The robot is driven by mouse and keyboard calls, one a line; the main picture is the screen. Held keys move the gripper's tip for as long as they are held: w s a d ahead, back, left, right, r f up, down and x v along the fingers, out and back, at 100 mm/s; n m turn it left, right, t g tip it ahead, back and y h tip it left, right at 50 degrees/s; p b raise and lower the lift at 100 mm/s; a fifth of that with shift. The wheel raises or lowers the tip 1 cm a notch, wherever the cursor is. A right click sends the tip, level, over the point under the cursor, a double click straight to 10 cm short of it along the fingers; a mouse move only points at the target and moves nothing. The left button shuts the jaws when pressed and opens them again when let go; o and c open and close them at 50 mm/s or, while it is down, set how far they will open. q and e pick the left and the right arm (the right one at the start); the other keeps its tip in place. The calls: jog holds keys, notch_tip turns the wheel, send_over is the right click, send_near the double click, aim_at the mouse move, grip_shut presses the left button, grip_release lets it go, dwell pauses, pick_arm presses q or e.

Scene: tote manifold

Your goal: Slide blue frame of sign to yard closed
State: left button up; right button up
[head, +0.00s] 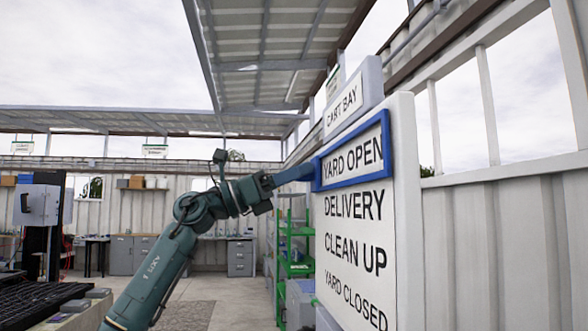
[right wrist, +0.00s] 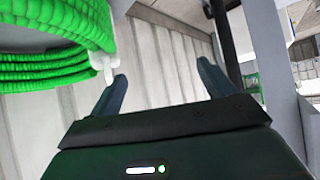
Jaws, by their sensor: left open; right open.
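The white sign (head: 338,234) stands at the right of the head view and lists YARD OPEN, DELIVERY, CLEAN UP and YARD CLOSED from top to bottom. The blue frame (head: 352,182) surrounds the top line, YARD OPEN. My left gripper (head: 306,171) is open, with its blue fingers at the left edge of the frame. I cannot tell whether they touch it or straddle its edge. My right gripper (right wrist: 160,88) shows in the right wrist view, open and with nothing between its fingers.
A CART BAY plate (head: 345,105) sits above the sign. A green shelf rack (head: 296,268) stands behind the sign's left side. In the right wrist view, a coiled green hose (right wrist: 50,68) hangs close to my right gripper's left finger. Grey cabinets (head: 240,258) stand at the back wall.

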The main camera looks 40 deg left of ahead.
pick_arm(q)
grip_shut()
dwell(0.5)
